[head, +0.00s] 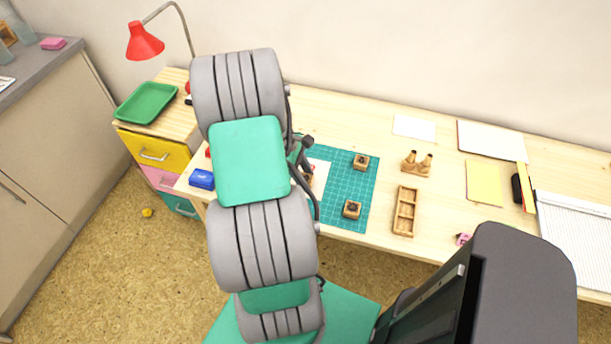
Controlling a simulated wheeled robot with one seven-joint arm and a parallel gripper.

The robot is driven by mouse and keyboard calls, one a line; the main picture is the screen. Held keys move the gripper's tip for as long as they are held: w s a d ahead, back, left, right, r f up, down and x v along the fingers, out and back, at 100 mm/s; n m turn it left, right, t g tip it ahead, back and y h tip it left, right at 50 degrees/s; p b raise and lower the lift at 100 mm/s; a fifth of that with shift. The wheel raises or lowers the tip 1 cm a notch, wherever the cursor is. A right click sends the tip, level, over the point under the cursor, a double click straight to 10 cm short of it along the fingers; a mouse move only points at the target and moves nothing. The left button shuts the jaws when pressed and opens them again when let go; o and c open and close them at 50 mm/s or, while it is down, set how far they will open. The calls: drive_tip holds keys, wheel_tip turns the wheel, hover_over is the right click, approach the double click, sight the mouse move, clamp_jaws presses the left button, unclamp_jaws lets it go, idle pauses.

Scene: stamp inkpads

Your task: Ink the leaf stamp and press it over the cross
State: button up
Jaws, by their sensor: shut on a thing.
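My gripper (303,165) is mostly hidden behind my own arm. A small part of it shows at the arm's right side, low over the white paper (321,172). It is shut on a small wooden stamp (308,180), of which only a bit shows. I cannot see its design or whether it touches the paper. Two other wooden block stamps, one at the back (361,161) and one at the front (352,209), stand on the teal cutting mat (338,214). A blue inkpad (201,179) lies at the table's left. No cross is visible; my arm covers much of the paper.
A wooden compartment tray (404,212) and a wooden holder (416,164) stand right of the mat. Further right are a yellow pad (484,183) and a paper trimmer (578,240). A drawer unit (157,150) with a green tray (146,103) stands left.

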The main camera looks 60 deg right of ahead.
drive_tip(key=shift+r+p, duration=2.6)
drive_tip(key=shift+r, duration=0.2)
drive_tip(key=shift+f, duration=0.1)
